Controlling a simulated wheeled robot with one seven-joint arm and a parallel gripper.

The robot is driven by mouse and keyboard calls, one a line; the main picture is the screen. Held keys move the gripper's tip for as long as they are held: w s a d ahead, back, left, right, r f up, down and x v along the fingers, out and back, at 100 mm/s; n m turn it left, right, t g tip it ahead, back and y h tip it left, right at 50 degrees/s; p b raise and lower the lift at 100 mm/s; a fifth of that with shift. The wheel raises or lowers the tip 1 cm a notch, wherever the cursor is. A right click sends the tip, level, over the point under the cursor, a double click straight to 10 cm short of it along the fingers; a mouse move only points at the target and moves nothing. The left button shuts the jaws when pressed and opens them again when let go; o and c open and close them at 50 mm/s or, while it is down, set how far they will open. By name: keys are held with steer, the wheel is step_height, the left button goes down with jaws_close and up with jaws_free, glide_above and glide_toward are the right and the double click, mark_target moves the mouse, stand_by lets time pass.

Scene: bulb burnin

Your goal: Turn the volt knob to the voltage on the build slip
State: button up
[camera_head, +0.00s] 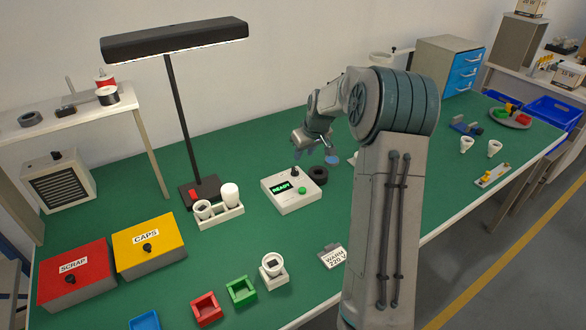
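A white control box (291,196) with a lit green "READY" display sits on the green bench near the middle. The build slip (333,257) is a grey-white card that reads "WARM 220 V", in front of the box beside my arm. My gripper (322,157) hangs above and behind the box's right side, apart from the knob. Its two tips look spread with nothing between them. Any voltage marks around the knob are too small to read.
A lamp (201,190) and a white bulb holder (219,215) stand left. Red and yellow bins, small trays and a socket (273,267) are in front. My arm hides part of the bench.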

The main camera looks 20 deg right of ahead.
mark_target(297, 170)
steer(key=p+x, duration=0.1)
steer(key=x, duration=0.9)
